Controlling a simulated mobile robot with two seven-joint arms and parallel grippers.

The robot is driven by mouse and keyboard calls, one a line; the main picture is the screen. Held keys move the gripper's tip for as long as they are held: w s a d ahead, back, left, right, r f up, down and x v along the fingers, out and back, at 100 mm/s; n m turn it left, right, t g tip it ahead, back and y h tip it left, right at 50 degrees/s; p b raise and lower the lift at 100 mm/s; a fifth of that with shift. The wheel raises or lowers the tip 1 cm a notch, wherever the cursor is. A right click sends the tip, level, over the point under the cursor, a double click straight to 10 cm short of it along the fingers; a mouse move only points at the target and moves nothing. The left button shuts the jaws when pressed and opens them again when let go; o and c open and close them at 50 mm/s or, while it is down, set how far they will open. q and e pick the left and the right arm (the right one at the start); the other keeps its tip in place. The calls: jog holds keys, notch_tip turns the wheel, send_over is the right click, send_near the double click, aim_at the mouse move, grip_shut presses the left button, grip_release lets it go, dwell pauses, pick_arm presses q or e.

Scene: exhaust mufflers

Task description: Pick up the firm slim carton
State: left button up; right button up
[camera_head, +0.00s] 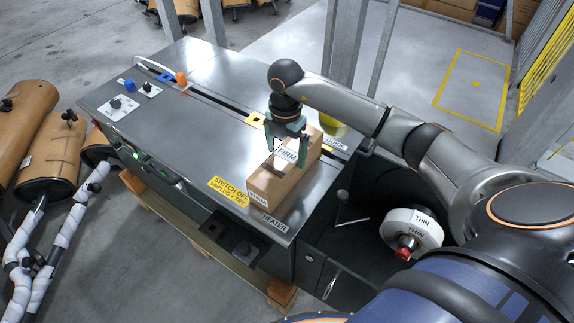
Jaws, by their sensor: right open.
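The slim brown carton (267,187) lies on the metal machine table near its front right edge. It has a white label reading FIRM on top and a dark strip across it. My right gripper (287,159) is above the carton, pointing down, with its two fingers open and spread around the label area. One finger shows on the carton's left side and one on its right. I cannot tell whether the fingers touch it. My left gripper is not in view.
The metal table (180,115) carries a slot, an orange knob (181,78) and a blue knob (129,85). A white roll labelled THIN (411,228) sits in a dark recess at the right. Grey posts rise behind the table.

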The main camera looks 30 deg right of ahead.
jog(key=shift+d+f, duration=0.15)
jog(key=shift+f, duration=2.6)
jog(key=shift+r, duration=0.1)
jog(key=c, duration=1.4)
